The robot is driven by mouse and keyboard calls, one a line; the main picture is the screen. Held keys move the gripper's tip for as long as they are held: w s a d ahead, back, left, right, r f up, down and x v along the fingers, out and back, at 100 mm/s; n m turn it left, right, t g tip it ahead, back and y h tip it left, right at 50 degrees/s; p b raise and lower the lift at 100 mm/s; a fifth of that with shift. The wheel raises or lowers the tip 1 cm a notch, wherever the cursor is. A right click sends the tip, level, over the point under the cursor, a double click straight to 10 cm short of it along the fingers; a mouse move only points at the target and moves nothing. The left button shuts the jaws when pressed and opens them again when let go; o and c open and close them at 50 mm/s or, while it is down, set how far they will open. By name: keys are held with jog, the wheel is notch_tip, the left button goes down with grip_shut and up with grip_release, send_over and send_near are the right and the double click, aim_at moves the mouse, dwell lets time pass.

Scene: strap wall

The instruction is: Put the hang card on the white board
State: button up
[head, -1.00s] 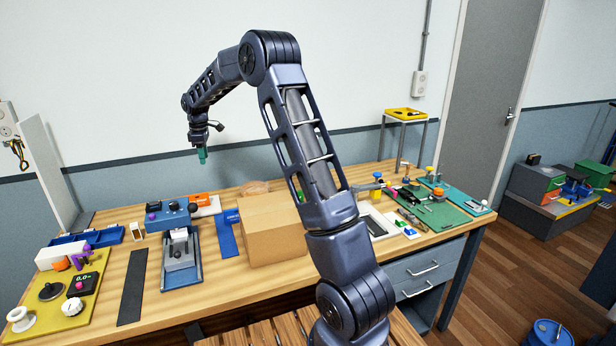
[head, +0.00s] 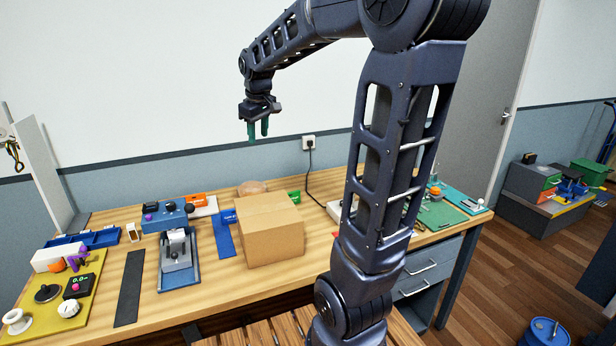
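My gripper (head: 258,131), with two green fingers pointing down, hangs in the air in front of the wall, above and behind the cardboard box. Its fingers stand apart with nothing visible between them. A tall white upright panel (head: 43,165) stands at the left rear of the bench; I cannot tell whether it is the white board. No hang card can be made out for certain. A small orange piece (head: 196,199) and a green piece (head: 294,196) lie at the back of the bench, too small to identify.
A cardboard box (head: 270,232) stands mid-bench, beside a blue device (head: 178,262). A yellow board (head: 70,310) with knobs is at left, near a dark strip (head: 130,287). A green mat (head: 443,215) lies at right. My arm hides part of the right side.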

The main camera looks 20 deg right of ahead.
jog(key=s+d+f+m, duration=0.2)
jog(key=s, duration=0.5)
jog(key=s+d+f+m+t, duration=0.1)
jog(key=s+d+m, duration=0.1)
jog(key=s, duration=0.6)
jog(key=s+d+f+m, duration=0.2)
jog(key=s, duration=0.5)
jog(key=shift+s+d+f+m+t, duration=0.3)
jog(key=shift+s+d+f, duration=0.05)
jog(key=shift+s, duration=0.05)
